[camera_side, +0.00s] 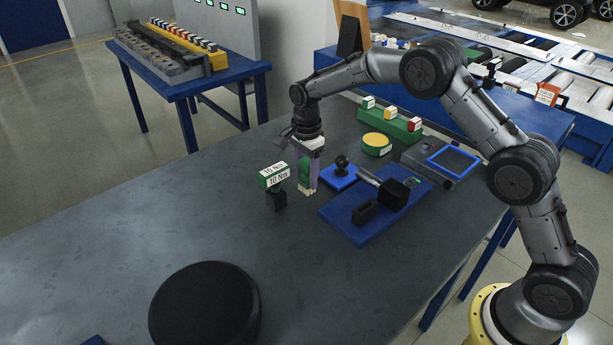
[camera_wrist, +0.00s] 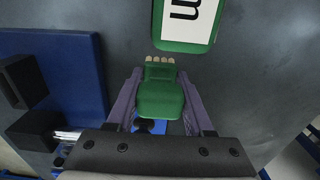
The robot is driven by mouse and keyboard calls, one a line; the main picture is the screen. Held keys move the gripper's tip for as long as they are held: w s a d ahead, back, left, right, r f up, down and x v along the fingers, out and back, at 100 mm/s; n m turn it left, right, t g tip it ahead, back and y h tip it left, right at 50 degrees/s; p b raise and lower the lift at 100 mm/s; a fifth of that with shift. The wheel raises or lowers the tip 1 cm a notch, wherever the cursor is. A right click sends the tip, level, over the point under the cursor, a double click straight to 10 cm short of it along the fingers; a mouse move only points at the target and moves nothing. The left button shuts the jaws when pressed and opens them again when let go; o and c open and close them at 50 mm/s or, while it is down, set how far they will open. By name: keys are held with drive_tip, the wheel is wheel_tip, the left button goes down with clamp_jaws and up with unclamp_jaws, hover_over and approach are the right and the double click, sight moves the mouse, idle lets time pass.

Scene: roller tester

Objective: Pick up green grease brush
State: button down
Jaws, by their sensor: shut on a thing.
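The green grease brush (camera_wrist: 160,98) is between the two purple fingers of my gripper (camera_wrist: 161,105) in the wrist view, with its pale bristle tips at the far end. In the side view my gripper (camera_side: 308,172) points down over the grey table, shut on the brush (camera_side: 305,180). The brush is upright there, its pale bristles low, near the table top. I cannot tell whether the bristles touch the table. The fingers hide part of the brush in the side view.
A green block labelled 10 Nm (camera_side: 273,175) on a black base stands just left of my gripper. A blue pad with a black knob (camera_side: 340,180) and a blue board (camera_side: 345,226) with black blocks lie to the right. A large black disc (camera_side: 203,305) sits in front.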

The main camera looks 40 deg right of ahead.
drive_tip(key=shift+r, duration=0.15)
drive_tip(key=shift+r, duration=0.55)
drive_tip(key=s+r, duration=1.1)
drive_tip(key=s, duration=0.3)
drive_tip(key=shift+d+r, duration=0.3)
drive_tip(key=shift+d, duration=0.05)
idle(0.8)
